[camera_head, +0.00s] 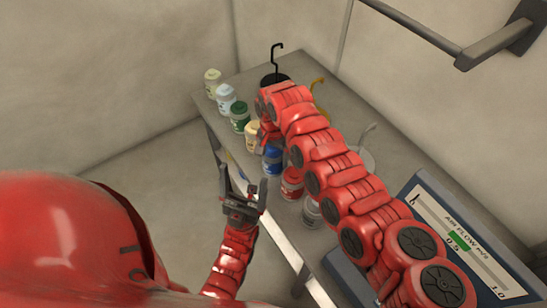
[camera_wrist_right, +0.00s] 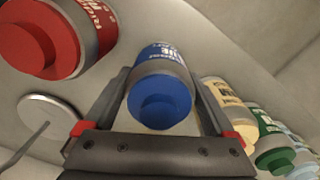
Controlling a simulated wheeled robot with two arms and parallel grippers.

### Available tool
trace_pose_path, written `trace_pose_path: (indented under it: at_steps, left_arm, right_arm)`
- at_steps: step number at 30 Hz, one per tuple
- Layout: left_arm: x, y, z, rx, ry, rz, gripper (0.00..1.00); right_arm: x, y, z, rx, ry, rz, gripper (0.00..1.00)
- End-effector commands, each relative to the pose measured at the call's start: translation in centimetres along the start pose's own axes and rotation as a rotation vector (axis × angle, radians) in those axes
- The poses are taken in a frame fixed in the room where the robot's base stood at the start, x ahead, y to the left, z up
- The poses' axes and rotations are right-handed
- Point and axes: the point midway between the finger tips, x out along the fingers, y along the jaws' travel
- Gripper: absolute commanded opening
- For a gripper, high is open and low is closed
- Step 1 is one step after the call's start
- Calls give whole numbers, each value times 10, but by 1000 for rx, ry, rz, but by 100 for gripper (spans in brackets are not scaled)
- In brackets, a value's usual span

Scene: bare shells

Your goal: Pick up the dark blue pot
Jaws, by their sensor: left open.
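The dark blue pot (camera_head: 273,160) stands in a row of pots on the grey table, partly covered by my right arm in the head view. In the right wrist view the dark blue pot (camera_wrist_right: 161,92), with its blue lid and grey band, sits between the fingers of my right gripper (camera_wrist_right: 160,95). The fingers flank it closely; whether they touch it cannot be made out. In the head view my right gripper (camera_head: 268,137) is at the pot, partly hidden by its own arm. My left gripper (camera_head: 243,194) is open and empty, by the table's near edge.
A cream pot (camera_head: 252,136) and a red pot (camera_head: 292,183) flank the blue one closely. Green (camera_head: 240,117), pale blue and pale yellow pots stand beyond, a grey pot (camera_head: 311,212) nearer. Hooked stands and an air-flow display panel (camera_head: 465,245) are on the table (camera_head: 370,95).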

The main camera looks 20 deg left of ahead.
Motion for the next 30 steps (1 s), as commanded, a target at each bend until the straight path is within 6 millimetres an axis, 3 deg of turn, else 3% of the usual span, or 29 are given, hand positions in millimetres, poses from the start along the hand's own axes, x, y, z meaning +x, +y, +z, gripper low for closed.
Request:
trace_pose_path:
  at_steps: [2,13,23,26,30]
  left_arm:
    - [0,0,0,0,0,0,86]
    - [0,0,0,0,0,0,86]
    - [-3,0,0,0,0,0,86]
    - [-7,0,1,0,0,0,86]
    - [-21,1,4,0,0,0,86]
  right_arm:
    - [0,0,0,0,0,0,73]
    - [0,0,0,0,0,1,7]
    - [-4,0,-1,1,1,0,7]
    - [-11,0,-2,2,2,0,7]
    - [-35,-2,-2,1,7,-7,7]
